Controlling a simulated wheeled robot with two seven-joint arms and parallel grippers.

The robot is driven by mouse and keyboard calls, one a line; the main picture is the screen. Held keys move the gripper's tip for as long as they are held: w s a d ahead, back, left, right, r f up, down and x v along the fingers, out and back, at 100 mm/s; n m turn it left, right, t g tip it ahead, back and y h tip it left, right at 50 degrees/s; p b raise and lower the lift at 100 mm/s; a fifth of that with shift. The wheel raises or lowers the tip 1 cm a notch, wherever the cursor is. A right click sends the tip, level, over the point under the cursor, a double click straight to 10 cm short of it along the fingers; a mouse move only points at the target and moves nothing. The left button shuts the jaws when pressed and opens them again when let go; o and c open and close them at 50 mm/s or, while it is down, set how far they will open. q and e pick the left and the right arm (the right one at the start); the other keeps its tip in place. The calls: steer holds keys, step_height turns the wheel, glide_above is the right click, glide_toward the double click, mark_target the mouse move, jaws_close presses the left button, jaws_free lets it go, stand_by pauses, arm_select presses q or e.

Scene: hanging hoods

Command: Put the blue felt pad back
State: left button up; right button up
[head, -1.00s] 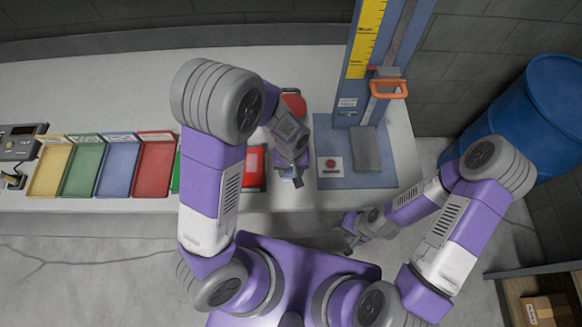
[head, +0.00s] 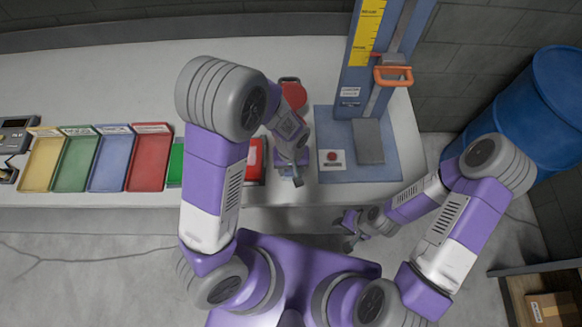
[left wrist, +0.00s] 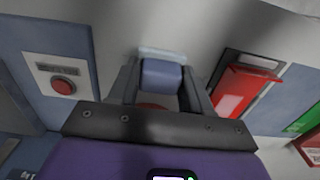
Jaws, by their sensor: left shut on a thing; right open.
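The blue felt pad (left wrist: 162,82) shows in the left wrist view as a small blue block with a pale edge, between the two fingers. My left gripper (left wrist: 160,88) is shut on it. In the head view my left gripper (head: 293,176) is over the front part of the bench, just left of the blue base plate, and the arm largely hides the pad. My right gripper (head: 350,232) is open and empty, low in front of the bench edge.
A blue stand (head: 358,80) with a yellow scale and orange handle rises from a base plate (head: 385,182) with a red button (head: 332,160). A red item (head: 255,160) lies left of my left gripper. Yellow, green, blue (head: 110,160) and red trays stand further left.

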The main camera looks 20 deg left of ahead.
arm_select(q)
steer(key=shift+f+b, duration=0.5)
steer(key=shift+f, duration=0.1)
steer(key=o, duration=1)
steer(key=shift+r+p, duration=0.75)
steer(key=shift+r, duration=3.05)
